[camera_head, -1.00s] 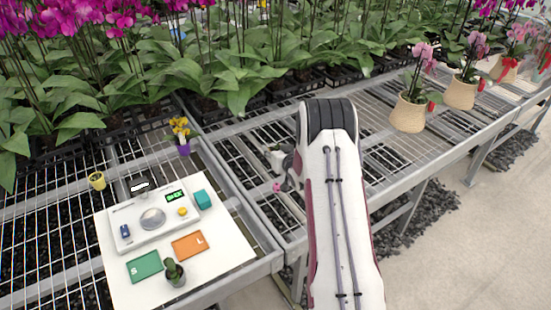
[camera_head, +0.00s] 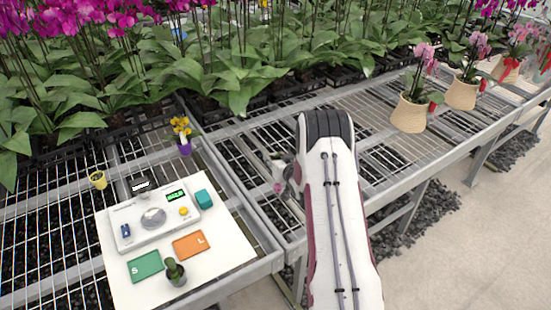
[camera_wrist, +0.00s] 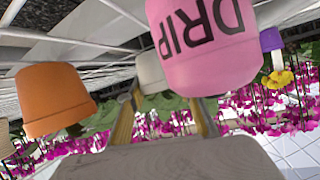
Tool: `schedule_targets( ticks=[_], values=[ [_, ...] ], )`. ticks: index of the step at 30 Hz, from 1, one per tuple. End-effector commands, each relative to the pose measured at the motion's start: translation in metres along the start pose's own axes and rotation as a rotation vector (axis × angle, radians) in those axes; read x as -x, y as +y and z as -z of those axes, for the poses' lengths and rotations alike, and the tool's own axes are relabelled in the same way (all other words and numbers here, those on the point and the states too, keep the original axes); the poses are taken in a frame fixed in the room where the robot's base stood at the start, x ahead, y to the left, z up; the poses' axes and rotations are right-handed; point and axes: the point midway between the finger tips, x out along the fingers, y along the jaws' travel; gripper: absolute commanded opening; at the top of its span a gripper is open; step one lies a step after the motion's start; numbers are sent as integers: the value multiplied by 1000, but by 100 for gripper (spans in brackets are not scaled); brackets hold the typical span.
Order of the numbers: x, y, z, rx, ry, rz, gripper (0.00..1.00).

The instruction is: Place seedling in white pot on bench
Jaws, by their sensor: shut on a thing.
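A pale, off-white pot (camera_wrist: 151,72) sits between my gripper's fingers in the upside-down wrist view. Green leaves (camera_wrist: 172,103) show by its rim. My gripper (camera_wrist: 166,108) is shut on this potted seedling. In the head view the white pot (camera_head: 277,159) shows just left of my arm, over the wire bench (camera_head: 245,165); the fingers are mostly hidden there. A pink pot lettered DRIP (camera_wrist: 208,45) covers part of the white pot in the wrist view. I cannot tell whether the white pot touches the bench.
An orange pot (camera_wrist: 52,98) is near the gripper. A purple pot with a yellow flower (camera_head: 184,147) stands left. A white board (camera_head: 230,248) holds a scale (camera_head: 127,212), cards and a small plant. Basket orchids (camera_head: 408,113) stand right. Dense orchids line the back.

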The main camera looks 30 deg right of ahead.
Motion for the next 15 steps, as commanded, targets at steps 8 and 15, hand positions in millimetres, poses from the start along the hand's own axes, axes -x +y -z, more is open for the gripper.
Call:
schedule_targets(
  ticks=[8, 15],
  values=[
    [0, 0, 0, 0, 1, 0, 12],
    [-1, 0, -2, 0, 1, 0, 48]
  ],
)
